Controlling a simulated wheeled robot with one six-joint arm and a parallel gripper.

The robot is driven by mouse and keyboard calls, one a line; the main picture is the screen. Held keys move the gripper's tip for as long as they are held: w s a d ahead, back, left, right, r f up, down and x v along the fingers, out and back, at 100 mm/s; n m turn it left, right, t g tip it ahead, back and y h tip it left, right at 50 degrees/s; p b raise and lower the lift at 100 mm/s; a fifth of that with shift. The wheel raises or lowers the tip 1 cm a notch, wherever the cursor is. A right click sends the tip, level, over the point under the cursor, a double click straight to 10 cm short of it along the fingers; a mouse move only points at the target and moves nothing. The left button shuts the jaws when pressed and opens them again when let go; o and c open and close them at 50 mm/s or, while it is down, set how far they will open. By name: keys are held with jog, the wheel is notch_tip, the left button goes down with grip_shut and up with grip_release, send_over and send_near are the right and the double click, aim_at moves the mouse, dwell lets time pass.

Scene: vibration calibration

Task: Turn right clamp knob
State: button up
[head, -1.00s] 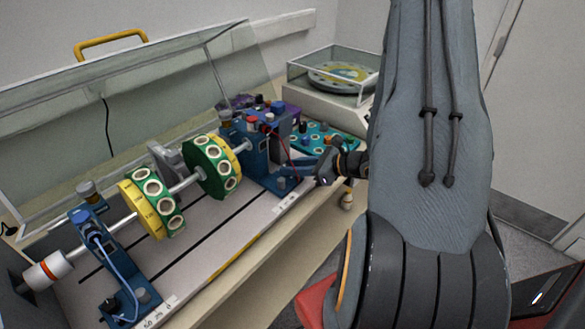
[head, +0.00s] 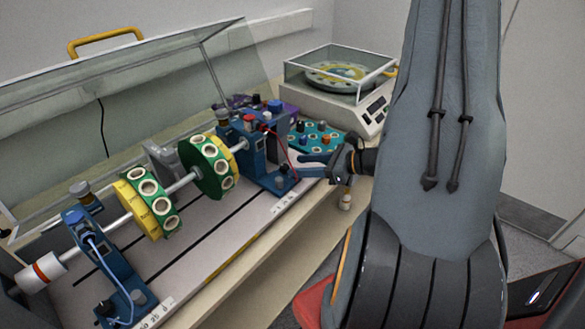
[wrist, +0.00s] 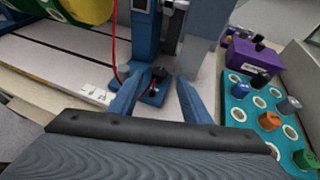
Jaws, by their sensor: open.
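The right blue bearing stand (head: 251,150) stands on the slotted bed. On its foot are a black clamp knob (head: 284,168) and a grey knob (head: 281,182). In the wrist view the black knob (wrist: 159,74) lies ahead, between the lines of the fingers, and the grey knob (wrist: 122,73) lies left of it. My gripper (head: 304,165) has blue fingers, open and empty, reaching in from the right side of the stand's foot. In the wrist view my gripper (wrist: 159,80) is spread to both sides of the black knob. I cannot tell how close the fingertips are to it.
The left stand (head: 100,260) carries the shaft with green-and-yellow discs (head: 207,168). A teal tray of knobs (head: 320,138) and a purple box (wrist: 252,58) lie right of the stand. A balance (head: 345,85) stands behind. A raised clear cover (head: 120,100) is at the back.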

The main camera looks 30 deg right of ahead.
jog(key=v, duration=0.3)
jog(key=shift+s+d+b, duration=0.15)
jog(key=shift+s+b, duration=0.1)
jog(key=shift+b, duration=0.05)
jog(key=s+a+r+n+g+h, duration=0.1)
jog(key=s+a+r+n+g, duration=0.1)
jog(key=s+a+n+g, duration=0.55)
jog(key=s+a+r+n+g+h, duration=0.1)
jog(key=s+a+n+g+h, duration=0.3)
jog(key=a+n, duration=0.65)
jog(key=w+r+n+h, duration=0.1)
jog(key=n, duration=0.2)
jog(key=w+a+r+n+t, duration=0.1)
jog(key=r+n, duration=0.1)
jog(key=n, duration=0.2)
jog(key=w+r+n+t+h, duration=0.1)
jog(key=n, duration=0.3)
jog(key=shift+a+r+h, duration=0.3)
jog(key=shift+a+r, duration=0.1)
